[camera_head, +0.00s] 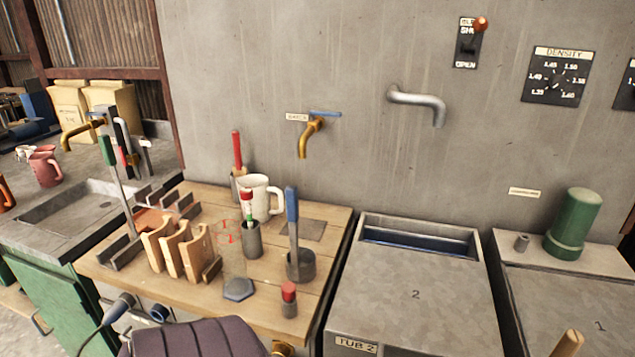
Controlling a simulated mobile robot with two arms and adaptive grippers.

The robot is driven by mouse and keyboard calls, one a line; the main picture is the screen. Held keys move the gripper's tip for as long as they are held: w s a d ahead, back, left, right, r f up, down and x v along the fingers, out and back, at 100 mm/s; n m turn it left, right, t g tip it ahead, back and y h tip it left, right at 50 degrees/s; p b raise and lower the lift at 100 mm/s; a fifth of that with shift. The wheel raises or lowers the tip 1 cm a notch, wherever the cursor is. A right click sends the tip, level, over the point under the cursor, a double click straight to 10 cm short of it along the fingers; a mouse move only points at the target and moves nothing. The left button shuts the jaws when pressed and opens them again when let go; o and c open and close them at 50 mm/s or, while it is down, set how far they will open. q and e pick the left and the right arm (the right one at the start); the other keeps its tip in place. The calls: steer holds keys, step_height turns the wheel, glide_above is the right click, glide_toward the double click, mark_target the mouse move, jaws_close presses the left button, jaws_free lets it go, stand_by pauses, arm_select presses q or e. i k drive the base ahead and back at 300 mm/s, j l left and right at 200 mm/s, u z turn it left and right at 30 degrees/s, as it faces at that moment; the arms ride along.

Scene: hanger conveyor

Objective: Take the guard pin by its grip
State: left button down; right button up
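No part is plainly marked as the guard pin, and I cannot tell which one it is. A short grey piece with a red top (289,299) stands near the front right of the wooden bench (265,312). A taller red grip (237,150) stands upright in a holder behind the white mug. A red and green grip (247,207) stands in a grey cup (252,240). A blue-handled tool (292,215) stands in a dark round pot (301,266). Neither of my grippers is in view.
A white mug (257,198), a clear cylinder (232,255) and a wooden rack (181,249) crowd the bench. Tub 2 (415,295) stands to the right, beside another tub lid with a green cylinder (574,223). A dark padded object (200,338) is at the bottom edge.

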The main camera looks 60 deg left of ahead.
mark_target(288, 288)
steer(key=k+l+u, duration=0.15)
steer(key=u, duration=1.8)
